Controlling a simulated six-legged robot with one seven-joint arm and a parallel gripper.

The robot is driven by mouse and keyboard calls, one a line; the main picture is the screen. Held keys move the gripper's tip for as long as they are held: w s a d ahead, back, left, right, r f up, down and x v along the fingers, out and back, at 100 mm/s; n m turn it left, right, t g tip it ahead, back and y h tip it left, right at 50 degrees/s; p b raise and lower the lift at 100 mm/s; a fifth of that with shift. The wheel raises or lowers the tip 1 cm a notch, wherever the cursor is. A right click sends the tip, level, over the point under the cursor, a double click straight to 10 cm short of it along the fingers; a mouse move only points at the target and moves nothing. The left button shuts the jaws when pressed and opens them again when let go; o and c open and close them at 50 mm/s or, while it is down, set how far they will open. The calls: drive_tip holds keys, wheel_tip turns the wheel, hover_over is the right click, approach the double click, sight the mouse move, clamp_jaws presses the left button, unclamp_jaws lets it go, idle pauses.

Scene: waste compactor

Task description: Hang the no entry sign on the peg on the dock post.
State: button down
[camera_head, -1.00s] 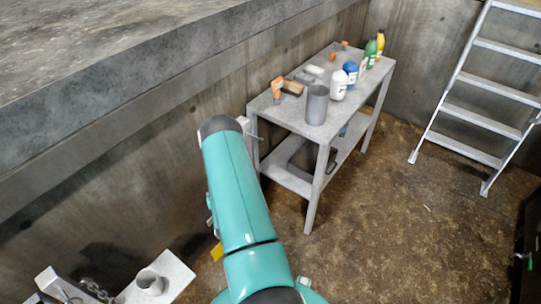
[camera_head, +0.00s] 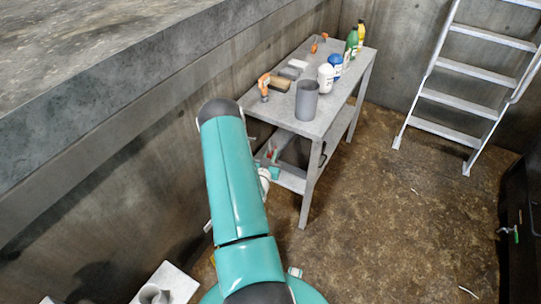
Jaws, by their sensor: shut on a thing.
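My arm rises through the lower middle of the head view, its teal links hiding part of the wall and floor behind. I cannot make out my gripper; the arm hides its end. No no entry sign is recognisable in the view. I cannot pick out the dock post or its peg. A small yellow-orange patch shows beside the arm's lower left edge, too small to identify.
A grey two-shelf table (camera_head: 327,122) stands against the concrete wall, carrying a grey cup (camera_head: 306,100), a white bottle (camera_head: 325,78), a green bottle (camera_head: 351,44) and other items. A ladder (camera_head: 460,75) leans at the right. Brown floor (camera_head: 390,220) is open right of the arm.

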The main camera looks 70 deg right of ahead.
drive_tip(key=w+d+f, duration=0.1)
drive_tip(key=w, duration=0.8)
drive_tip(key=shift+w+d+f, duration=0.15)
drive_tip(key=shift+d+f, duration=0.05)
drive_tip(key=shift+f, duration=0.2)
idle(0.6)
idle(0.5)
drive_tip(key=c, duration=1.3)
unclamp_jaws()
drive_tip(key=shift+o, duration=0.2)
drive_tip(key=s+a, duration=0.1)
drive_tip(key=a, duration=1.2)
drive_tip(key=shift+s+a, duration=0.15)
drive_tip(key=shift+a, duration=0.25)
